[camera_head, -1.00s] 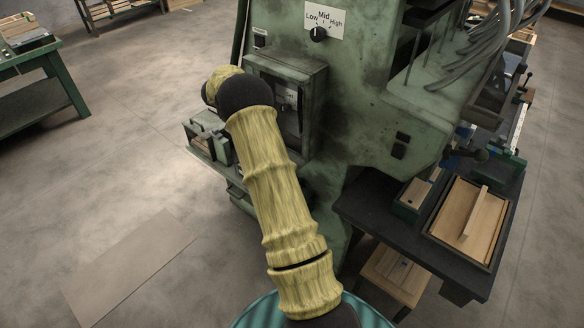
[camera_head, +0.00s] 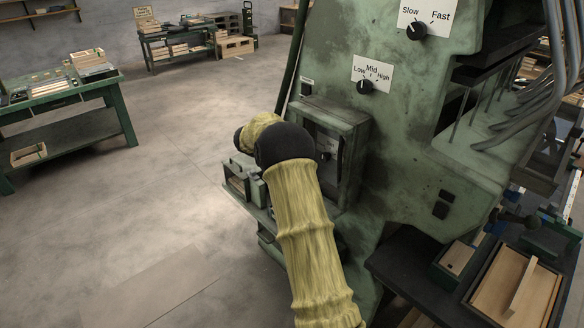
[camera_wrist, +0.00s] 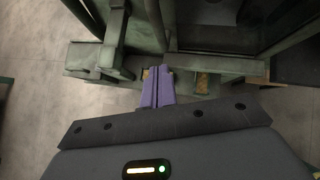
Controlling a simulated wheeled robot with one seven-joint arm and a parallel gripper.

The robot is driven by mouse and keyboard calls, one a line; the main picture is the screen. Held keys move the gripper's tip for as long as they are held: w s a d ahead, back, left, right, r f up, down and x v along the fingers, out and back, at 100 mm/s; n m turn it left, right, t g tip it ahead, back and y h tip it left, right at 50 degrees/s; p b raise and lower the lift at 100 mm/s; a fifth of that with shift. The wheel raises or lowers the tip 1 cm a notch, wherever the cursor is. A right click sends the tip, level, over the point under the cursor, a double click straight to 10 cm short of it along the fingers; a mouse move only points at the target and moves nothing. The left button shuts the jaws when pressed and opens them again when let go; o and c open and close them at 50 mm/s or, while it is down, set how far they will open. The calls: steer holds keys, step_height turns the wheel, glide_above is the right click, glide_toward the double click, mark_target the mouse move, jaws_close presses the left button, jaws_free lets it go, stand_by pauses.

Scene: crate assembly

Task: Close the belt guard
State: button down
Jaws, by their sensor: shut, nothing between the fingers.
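A green machine (camera_head: 410,130) fills the right of the head view. On its side is a green framed housing (camera_head: 356,130) with a dark recessed front, which may be the belt guard; my arm partly covers it, so I cannot tell how far it is open. In the wrist view, a green frame edge (camera_wrist: 215,62) runs below a dark panel (camera_wrist: 225,20). My gripper (camera_wrist: 157,72) has purple fingers, shut and empty, pointing at the green ledge near this frame. In the head view my gripper is hidden behind my arm.
A Low-Mid-High dial (camera_head: 364,87) and a Slow-Fast dial (camera_head: 416,31) sit on the machine. A black side table (camera_head: 405,265) holds a wooden tray (camera_head: 540,300) at lower right. Green workbenches stand at the left and back. The floor (camera_head: 150,200) at left is clear.

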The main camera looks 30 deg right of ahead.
steer(key=b+v, duration=0.2)
steer(key=v, duration=0.7)
steer(key=shift+w+a+r, duration=0.25)
steer(key=shift+a, duration=0.3)
